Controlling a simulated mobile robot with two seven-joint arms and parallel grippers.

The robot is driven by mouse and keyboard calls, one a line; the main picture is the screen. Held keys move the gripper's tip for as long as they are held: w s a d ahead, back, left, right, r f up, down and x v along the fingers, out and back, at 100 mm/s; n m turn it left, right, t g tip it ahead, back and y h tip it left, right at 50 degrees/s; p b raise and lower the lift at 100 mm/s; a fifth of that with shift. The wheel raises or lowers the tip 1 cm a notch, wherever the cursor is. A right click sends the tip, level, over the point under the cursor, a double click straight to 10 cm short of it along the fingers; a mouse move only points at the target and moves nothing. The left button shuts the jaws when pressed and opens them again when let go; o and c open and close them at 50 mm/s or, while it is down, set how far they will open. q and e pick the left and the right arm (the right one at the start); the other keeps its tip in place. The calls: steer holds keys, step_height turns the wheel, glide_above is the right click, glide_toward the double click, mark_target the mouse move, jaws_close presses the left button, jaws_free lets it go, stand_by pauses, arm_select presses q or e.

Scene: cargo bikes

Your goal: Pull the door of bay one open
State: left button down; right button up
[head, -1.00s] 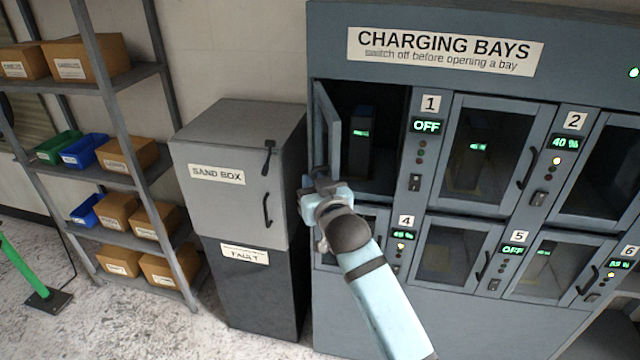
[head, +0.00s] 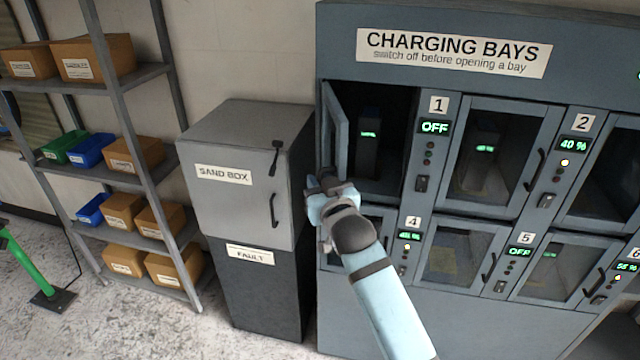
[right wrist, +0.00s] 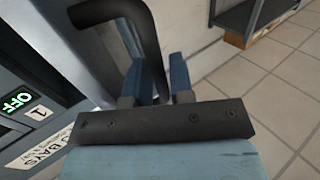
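Bay one is the top left bay of the charging cabinet, and its panel (head: 434,127) reads OFF. Its door (head: 341,130) stands swung wide open on its left side, seen nearly edge-on. A dark battery (head: 369,145) with a small green display stands inside the bay. My right gripper (head: 325,184) is at the lower part of the open door. In the right wrist view, the black bar handle (right wrist: 152,50) passes between the fingers of my right gripper (right wrist: 157,80), which look closed around it. My left gripper is not in view.
A grey sand box cabinet (head: 235,165) stands close left of the bays, near my right gripper. A shelf rack (head: 105,85) with boxes and bins is further left. Other bays, such as bay two (head: 500,150), have shut doors.

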steer(key=b+v, duration=0.2)
steer(key=v, duration=1.1)
steer(key=shift+s+d+b, duration=0.15)
steer(key=shift+s+b, duration=0.2)
steer(key=shift+b, duration=0.05)
